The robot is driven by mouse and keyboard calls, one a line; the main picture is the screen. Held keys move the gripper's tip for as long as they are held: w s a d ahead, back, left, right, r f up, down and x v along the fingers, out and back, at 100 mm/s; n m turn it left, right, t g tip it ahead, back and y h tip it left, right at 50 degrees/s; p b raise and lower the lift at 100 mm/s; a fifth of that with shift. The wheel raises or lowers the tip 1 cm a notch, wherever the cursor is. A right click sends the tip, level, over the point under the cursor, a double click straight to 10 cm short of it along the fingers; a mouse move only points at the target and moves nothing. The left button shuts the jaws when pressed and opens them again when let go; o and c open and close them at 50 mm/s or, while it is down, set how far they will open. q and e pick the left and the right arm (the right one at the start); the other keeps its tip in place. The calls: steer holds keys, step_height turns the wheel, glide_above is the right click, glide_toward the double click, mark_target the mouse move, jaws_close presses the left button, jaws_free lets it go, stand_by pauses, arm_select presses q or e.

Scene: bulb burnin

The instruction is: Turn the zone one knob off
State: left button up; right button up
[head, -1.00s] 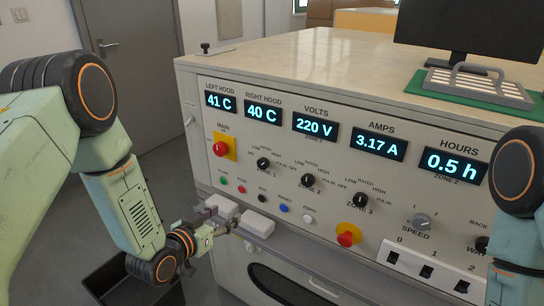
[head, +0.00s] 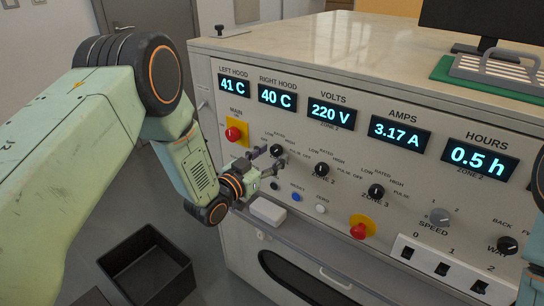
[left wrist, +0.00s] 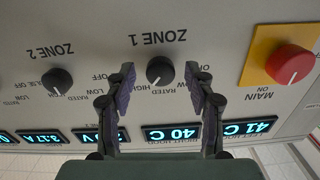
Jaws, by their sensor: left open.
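The zone one knob (head: 277,150) is black and round, on the panel below the right hood display, partly hidden by my left gripper in the head view. In the left wrist view the panel appears upside down, and the knob (left wrist: 160,69) shows under the ZONE 1 label. Its white pointer line points down in that picture, toward the RATED and HIGH lettering. My left gripper (head: 268,162) is open at the panel. Its two fingers (left wrist: 160,84) stand on either side of the knob in that view, with gaps visible. My right gripper is out of view.
The red main switch (left wrist: 292,65) on its yellow plate is beside the knob. The zone two knob (left wrist: 57,81) is on the other side. Push buttons, including a blue one (head: 295,197), sit below. A black bin (head: 147,262) stands on the floor.

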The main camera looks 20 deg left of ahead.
arm_select(q)
steer(key=shift+r, duration=0.25)
steer(key=shift+w+d+f, duration=0.15)
steer(key=shift+w, duration=0.05)
steer(key=shift+c, duration=0.5)
steer(key=shift+w, duration=0.1)
steer(key=shift+c, duration=0.9)
steer(key=shift+s+a, duration=0.2)
steer(key=shift+s, duration=0.05)
steer(key=c, duration=0.4)
jaws_close()
